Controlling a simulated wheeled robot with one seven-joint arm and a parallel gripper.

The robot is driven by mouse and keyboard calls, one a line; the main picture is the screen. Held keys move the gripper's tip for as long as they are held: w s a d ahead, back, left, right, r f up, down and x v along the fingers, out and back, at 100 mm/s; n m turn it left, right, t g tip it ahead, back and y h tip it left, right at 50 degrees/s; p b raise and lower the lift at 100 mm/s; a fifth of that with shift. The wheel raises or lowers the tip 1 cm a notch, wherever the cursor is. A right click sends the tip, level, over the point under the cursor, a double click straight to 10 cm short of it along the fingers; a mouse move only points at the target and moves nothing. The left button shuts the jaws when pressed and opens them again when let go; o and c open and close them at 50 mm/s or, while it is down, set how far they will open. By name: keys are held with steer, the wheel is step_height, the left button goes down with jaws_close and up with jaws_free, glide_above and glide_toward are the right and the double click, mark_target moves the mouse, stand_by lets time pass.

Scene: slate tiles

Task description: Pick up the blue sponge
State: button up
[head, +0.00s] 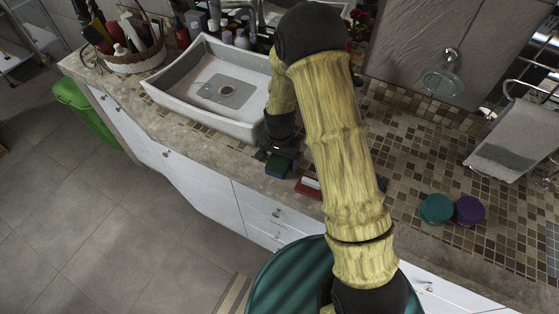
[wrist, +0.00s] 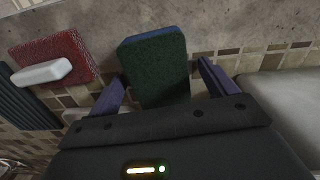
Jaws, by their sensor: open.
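The blue sponge (wrist: 156,68) has a dark green face toward the wrist camera and a blue strip along its far edge. It also shows in the head view (head: 278,167) at the counter's front edge, partly hidden by my gripper. My gripper (wrist: 162,76) is open, with one purple finger on each side of the sponge. Small gaps show beside the sponge. My gripper also shows in the head view (head: 281,155), just above the sponge. I cannot tell whether the fingers touch it.
A red pad (wrist: 60,50) with a white bar (wrist: 42,72) lies left of the sponge in the wrist view. A sink basin (head: 200,112) stands close to my gripper. Green (head: 436,209) and purple (head: 469,210) round items sit at the right. A basket (head: 135,62) stands far left.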

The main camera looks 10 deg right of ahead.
mark_target(280, 160)
stand_by(0.4)
steer(key=c, duration=1.1)
steer(key=shift+o, duration=0.2)
steer(key=shift+r, duration=0.15)
step_height(280, 160, up, 10)
steer(key=b, duration=0.1)
steer(key=shift+b, duration=0.3)
